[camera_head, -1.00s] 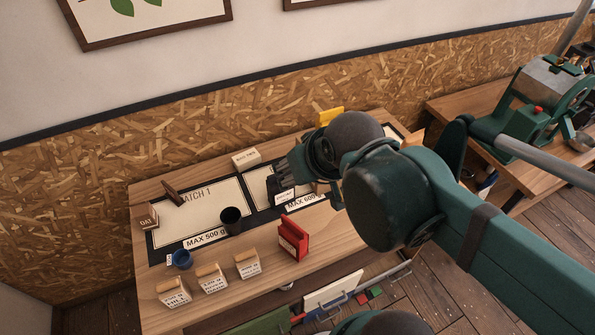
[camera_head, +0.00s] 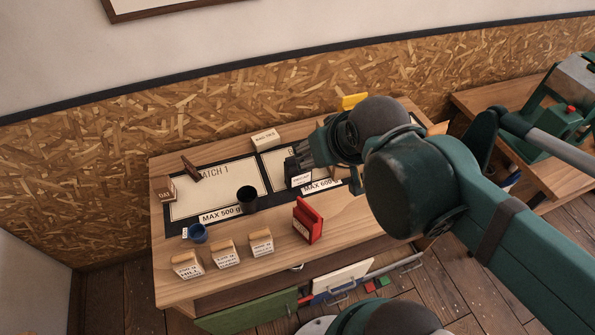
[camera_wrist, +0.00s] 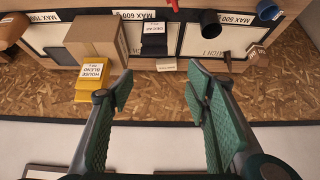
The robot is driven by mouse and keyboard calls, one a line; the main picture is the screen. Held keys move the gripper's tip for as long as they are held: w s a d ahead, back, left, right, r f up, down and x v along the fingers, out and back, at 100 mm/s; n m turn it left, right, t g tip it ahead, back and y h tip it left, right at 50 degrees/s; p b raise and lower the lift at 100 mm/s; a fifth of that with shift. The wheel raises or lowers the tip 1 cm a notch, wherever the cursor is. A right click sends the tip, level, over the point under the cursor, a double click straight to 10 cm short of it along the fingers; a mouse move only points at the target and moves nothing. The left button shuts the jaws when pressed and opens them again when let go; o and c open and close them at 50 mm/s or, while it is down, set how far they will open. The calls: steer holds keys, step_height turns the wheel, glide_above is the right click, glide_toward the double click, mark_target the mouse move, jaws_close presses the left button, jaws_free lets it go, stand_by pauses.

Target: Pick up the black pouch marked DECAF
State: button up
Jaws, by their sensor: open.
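The black pouch marked DECAF (camera_wrist: 154,45) stands on the mat at the top middle of the wrist view, its white label legible. In the head view the pouch (camera_head: 301,180) is partly hidden behind my gripper; its white label shows. My gripper (camera_wrist: 160,84) is open and empty, its two green-padded fingers spread apart. In the wrist view the pouch appears above the gap between the fingertips, apart from them. In the head view my gripper (camera_head: 299,157) is over the bench close to the pouch; the exact gap cannot be told.
A cardboard box (camera_wrist: 97,38) and yellow HOUSE BLEND pouch (camera_wrist: 91,82) stand beside the DECAF pouch. A black cup (camera_head: 247,200), red pouch (camera_head: 308,220) and several labelled tan bags (camera_head: 223,254) stand nearer the front. A small pale block (camera_head: 265,139) lies at the back edge.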

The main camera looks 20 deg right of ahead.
steer(key=shift+o, duration=0.5)
steer(key=m+g+b, duration=0.3)
steer(key=m+g, duration=0.1)
steer(key=m, duration=0.5)
glide_toward(298, 172)
steer(key=w+f+m+g, duration=0.1)
steer(key=m, duration=0.1)
steer(key=w+f+m+g+b, duration=0.1)
steer(key=w+f+m, duration=0.1)
steer(key=m, duration=0.1)
steer(key=w+d+f+m, duration=0.1)
steer(key=w+m, duration=0.1)
steer(key=shift+f+g, duration=0.15)
steer(key=shift+g, duration=0.25)
steer(key=shift+w+d+f+m, duration=0.1)
steer(key=shift+w+f+m, duration=0.15)
steer(key=shift+f+m, duration=0.45)
steer(key=shift+f, duration=0.2)
steer(key=shift+f+b, duration=0.35)
steer(key=shift+f, duration=0.85)
steer(key=shift+f, duration=0.15)
steer(key=shift+f, duration=2.45)
